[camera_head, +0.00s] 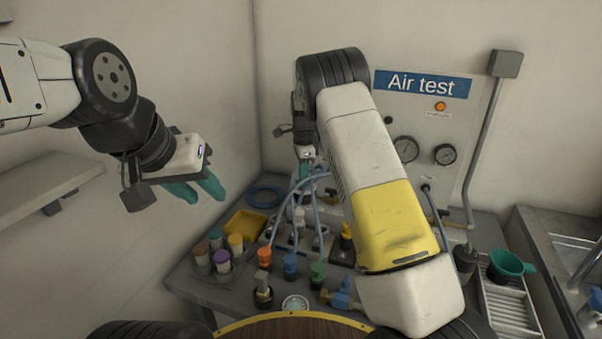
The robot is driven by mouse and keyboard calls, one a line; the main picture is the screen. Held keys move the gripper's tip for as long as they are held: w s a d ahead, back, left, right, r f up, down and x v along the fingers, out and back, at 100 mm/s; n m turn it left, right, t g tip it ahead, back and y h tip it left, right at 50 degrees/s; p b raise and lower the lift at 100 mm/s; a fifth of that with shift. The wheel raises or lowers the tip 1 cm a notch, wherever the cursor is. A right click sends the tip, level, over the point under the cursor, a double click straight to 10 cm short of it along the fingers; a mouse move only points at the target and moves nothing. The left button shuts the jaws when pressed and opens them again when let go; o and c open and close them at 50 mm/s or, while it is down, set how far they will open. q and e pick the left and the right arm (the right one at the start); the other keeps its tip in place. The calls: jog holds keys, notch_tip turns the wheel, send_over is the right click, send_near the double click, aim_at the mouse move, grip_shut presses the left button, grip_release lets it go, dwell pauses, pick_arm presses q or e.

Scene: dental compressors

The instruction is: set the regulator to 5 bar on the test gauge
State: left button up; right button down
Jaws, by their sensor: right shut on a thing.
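Two round gauges, a larger one (406,149) and a smaller one (445,154), sit on the "Air test" panel (478,88). Their needles are too small to read, and I cannot tell which is the test gauge. A small round dial (295,303) lies at the bench front. A blue and brass fitting (342,296) is beside it; I cannot tell whether it is the regulator. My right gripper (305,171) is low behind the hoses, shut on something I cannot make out.
Blue hoses (274,222) arch over the bench (205,290). Several coloured caps, a yellow tray (245,224) and a blue coil (266,196) are on it. My right arm hides the middle right of the bench.

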jog(key=c, duration=1.5)
grip_release()
jog(key=shift+r, duration=0.1)
notch_tip(320, 180, up, 7)
jog(key=shift+f, duration=0.1)
jog(key=shift+r, duration=0.45)
